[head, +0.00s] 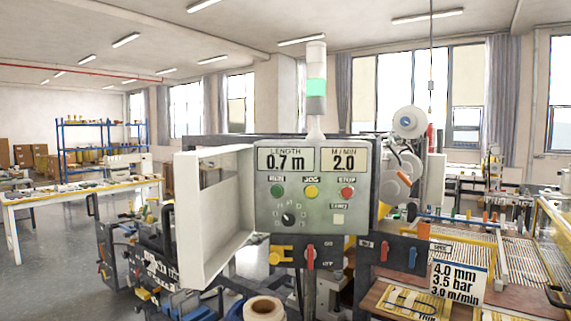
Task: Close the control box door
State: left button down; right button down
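The control box (300,215) stands in the middle of the head view. Its grey-green front carries two displays reading 0.7 m and 2.0, green, yellow and red buttons, and a black dial. The control box door (212,240) is a white panel with a raised rim and a window opening near its top. It stands open at the box's left side, swung out toward me, leaving the panel face uncovered. Neither of my grippers shows in the head view, and nothing is seen touching the door.
A signal tower (316,85) with a green section rises above the box. Red and yellow switches sit below it. A sign (458,282) and a wooden board lie at the lower right. Machine parts crowd the lower left. A white table (25,200) stands farther left, beside open floor.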

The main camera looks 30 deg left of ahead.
aim_at(212, 223)
jog(key=j+u, duration=0.1)
jog(key=j, duration=0.4)
jog(key=i+j+u, duration=0.1)
jog(key=j, duration=0.4)
jog(key=i+j, duration=0.15)
jog(key=j, duration=0.35)
jog(key=i+j+u, duration=0.15)
jog(key=j, duration=0.35)
jog(key=k+z, duration=0.15)
jog(key=z, duration=0.3)
jog(key=k+j, duration=0.05)
